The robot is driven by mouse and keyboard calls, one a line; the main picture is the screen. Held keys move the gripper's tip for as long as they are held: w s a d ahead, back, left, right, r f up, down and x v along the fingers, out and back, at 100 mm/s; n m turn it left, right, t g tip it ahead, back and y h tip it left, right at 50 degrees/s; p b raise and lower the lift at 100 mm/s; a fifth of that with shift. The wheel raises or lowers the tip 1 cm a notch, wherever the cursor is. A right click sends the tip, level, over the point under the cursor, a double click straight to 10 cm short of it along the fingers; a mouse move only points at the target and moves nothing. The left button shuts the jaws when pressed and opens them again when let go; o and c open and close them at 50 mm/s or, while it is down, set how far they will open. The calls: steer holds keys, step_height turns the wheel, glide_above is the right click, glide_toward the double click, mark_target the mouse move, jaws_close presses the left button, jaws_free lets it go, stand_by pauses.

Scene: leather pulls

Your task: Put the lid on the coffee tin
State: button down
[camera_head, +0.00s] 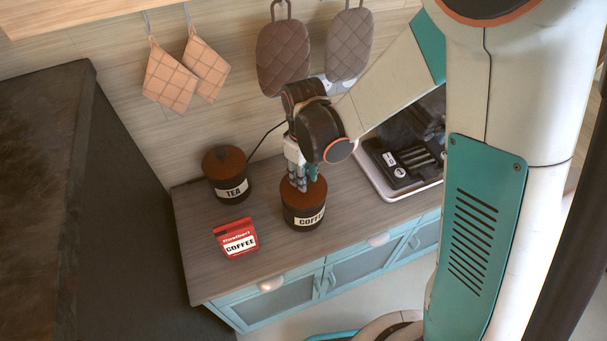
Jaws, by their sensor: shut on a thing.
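The coffee tin (290,216) is a dark round tin with a white COFFEE label, upright on the wooden counter. Its brown lid (305,200) is at the tin's top and looks about level. From this angle I cannot tell whether it is fully seated. My gripper (303,184) points down above the tin, with its fingers shut on the lid's top. The fingers hide the lid's middle.
A dark TEA tin (225,180) with a brown lid stands to the left behind. A red coffee packet (236,238) is at the front left. A black and white appliance (402,165) is at right. Pot holders (185,75) hang on the wall.

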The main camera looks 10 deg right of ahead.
steer(key=shift+f, duration=0.1)
stand_by(0.3)
steer(key=c, duration=1.2)
jaws_free()
steer(key=shift+r+p, duration=2.1)
steer(key=shift+r, duration=1.45)
steer(key=shift+d+f, duration=0.1)
